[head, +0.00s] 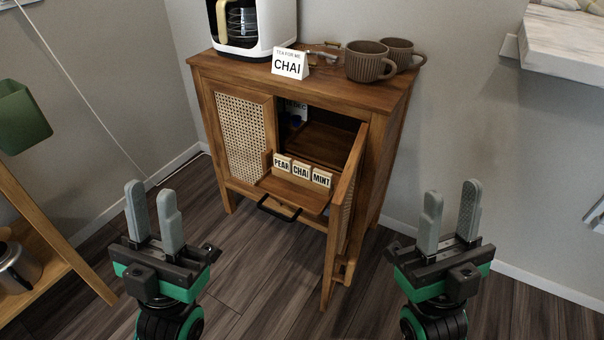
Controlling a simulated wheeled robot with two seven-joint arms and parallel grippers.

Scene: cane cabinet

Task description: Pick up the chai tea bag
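The chai tea bag (301,170) stands between the pear tea bag (281,162) and the mint tea bag (321,177). All three are in a row on a wooden pull-out tray (275,186) with a black handle, low in the cabinet opening. My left gripper (153,212) is open and empty, in front of the cabinet to the left. My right gripper (453,214) is open and empty, to the right of the cabinet. Both are apart from the tea bags. A white card (290,64) reading CHAI stands on the cabinet top.
The cane cabinet (374,97) has its right door (341,212) swung open towards me, beside the tray. Two brown mugs (367,62), glasses (324,50) and a coffee maker (266,30) stand on top. A wooden shelf (52,222) stands at left. The floor in front is clear.

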